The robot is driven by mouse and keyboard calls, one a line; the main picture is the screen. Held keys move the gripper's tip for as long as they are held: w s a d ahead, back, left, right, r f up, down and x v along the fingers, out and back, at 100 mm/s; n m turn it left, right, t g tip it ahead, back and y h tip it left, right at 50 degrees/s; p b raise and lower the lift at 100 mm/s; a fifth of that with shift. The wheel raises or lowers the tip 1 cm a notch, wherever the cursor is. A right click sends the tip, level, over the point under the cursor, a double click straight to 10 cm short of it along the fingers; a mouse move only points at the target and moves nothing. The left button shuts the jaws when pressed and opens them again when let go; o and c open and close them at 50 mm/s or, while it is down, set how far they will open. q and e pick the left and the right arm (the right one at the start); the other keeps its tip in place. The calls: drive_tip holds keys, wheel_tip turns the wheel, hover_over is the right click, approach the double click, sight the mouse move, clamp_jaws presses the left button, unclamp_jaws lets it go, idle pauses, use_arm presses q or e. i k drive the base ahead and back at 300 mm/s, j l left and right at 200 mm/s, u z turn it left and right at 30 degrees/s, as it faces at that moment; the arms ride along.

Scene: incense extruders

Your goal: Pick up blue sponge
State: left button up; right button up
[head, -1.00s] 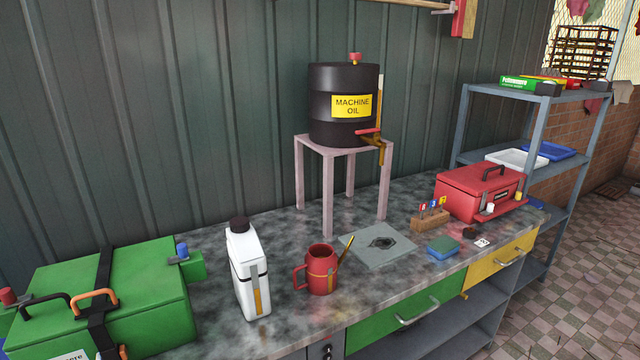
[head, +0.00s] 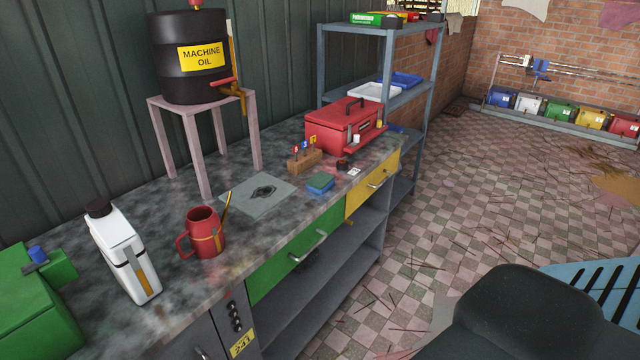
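The blue sponge (head: 320,184) has a dark green top. It lies flat on the grey mottled workbench (head: 170,270), near the front edge, above the seam between the green and yellow drawers. Neither gripper is in the head view, and nothing touches the sponge.
A red toolbox (head: 346,126) stands right of the sponge. Left are a red mug (head: 205,232), a white bottle (head: 124,252) and a green case (head: 36,304). The oil drum (head: 188,58) sits on a stand (head: 190,130). The tiled floor (head: 440,215) before the bench is largely open.

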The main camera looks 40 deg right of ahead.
sight(319, 183)
drive_tip(key=i+l+u, duration=0.2)
drive_tip(key=l, duration=0.85)
drive_tip(key=l+u, duration=0.25)
drive_tip(key=l, duration=0.75)
